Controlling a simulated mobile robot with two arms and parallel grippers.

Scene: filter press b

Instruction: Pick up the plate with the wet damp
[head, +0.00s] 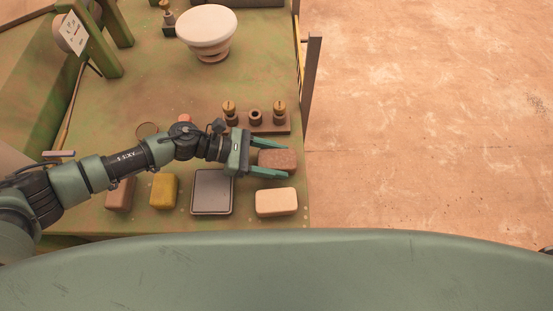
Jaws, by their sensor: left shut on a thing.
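My left gripper (284,160) reaches in from the left over the green table. Its two fingers lie on either side of a reddish-brown speckled block (277,159) and are shut on it. I cannot tell whether the block is lifted off the table. A pale peach block (276,202) lies just in front of it. A flat grey plate-like tray (212,192) with a dark rim lies left of the pale block, partly near my wrist. No wetness can be made out on any of these. My right gripper is not in view.
A yellow block (164,191) and a brown block (121,194) lie farther left. Behind the gripper stands a rack (268,128) with brass-topped pegs. A white bowl-shaped vessel (207,31) stands at the back. A dark post (312,85) rises at the table's right edge, beyond which is bare floor.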

